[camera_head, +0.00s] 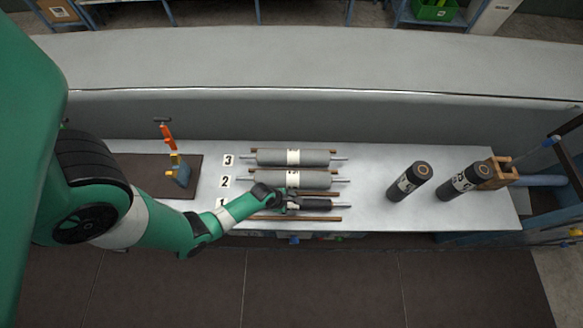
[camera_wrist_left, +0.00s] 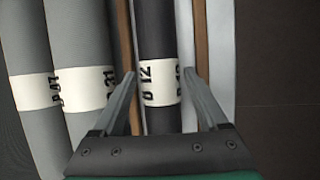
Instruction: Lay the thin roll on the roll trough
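The thin dark roll (camera_head: 318,204) lies flat by the number 1 mark, between two wooden strips (camera_head: 295,218). In the left wrist view the thin roll (camera_wrist_left: 155,50) carries a white label band reading about "D 12". My left gripper (camera_head: 290,199) is over the left part of this roll. In the wrist view its fingers (camera_wrist_left: 159,75) stand apart on either side of the roll at the label, with narrow gaps showing. I cannot tell for certain which part is the roll trough; the strips flank the roll. My right gripper is not in view.
Two thicker grey rolls (camera_head: 292,157) (camera_head: 290,180) lie behind, by marks 3 and 2. A brown mat (camera_head: 150,172) with an orange-and-blue tool (camera_head: 178,170) is at left.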

